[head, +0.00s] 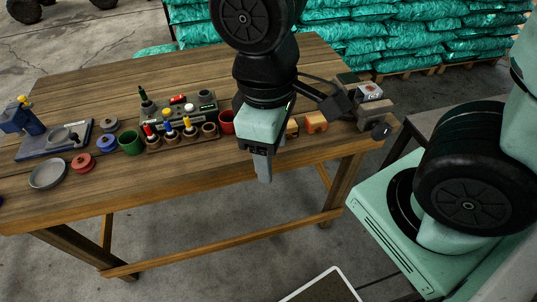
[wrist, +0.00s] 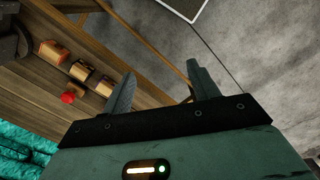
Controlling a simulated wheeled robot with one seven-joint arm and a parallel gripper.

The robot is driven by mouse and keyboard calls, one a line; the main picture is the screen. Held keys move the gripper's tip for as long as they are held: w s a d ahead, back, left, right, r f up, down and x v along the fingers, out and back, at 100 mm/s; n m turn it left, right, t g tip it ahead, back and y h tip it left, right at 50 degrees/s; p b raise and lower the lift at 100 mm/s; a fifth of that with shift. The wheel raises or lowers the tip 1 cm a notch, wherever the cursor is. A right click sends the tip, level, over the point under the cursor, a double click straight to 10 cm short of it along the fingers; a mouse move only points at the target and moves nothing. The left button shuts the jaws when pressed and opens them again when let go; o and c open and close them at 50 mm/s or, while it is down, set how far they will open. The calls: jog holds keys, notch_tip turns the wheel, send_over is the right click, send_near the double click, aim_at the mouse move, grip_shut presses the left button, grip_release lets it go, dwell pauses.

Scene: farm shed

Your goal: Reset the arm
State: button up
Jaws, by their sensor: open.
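My gripper (head: 264,168) hangs pointing down in front of the wooden table's near edge, right of the table's middle in the head view. In the wrist view my gripper (wrist: 162,84) has its two fingers spread apart with nothing between them. Behind the fingers are the table edge and the concrete floor. My arm's dark joints and pale green links come in from the top and the right of the head view. They hide part of the table top.
The wooden table (head: 95,88) holds a red cup (head: 227,122), a green cup (head: 131,143), a peg rack and other small items. Wooden blocks (head: 316,122) and a vise lie at its right end. Teal sacks (head: 400,40) are stacked behind. The floor in front is mostly clear.

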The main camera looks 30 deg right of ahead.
jog(key=shift+s+a+r+m+t+y, duration=0.2)
jog(key=shift+s+a+r+y, duration=0.1)
jog(key=shift+s+a, duration=0.25)
jog(key=shift+s+a+r+m+t+y, duration=0.1)
jog(key=shift+s+a+r+m+y, duration=0.15)
jog(key=shift+s+a, duration=0.3)
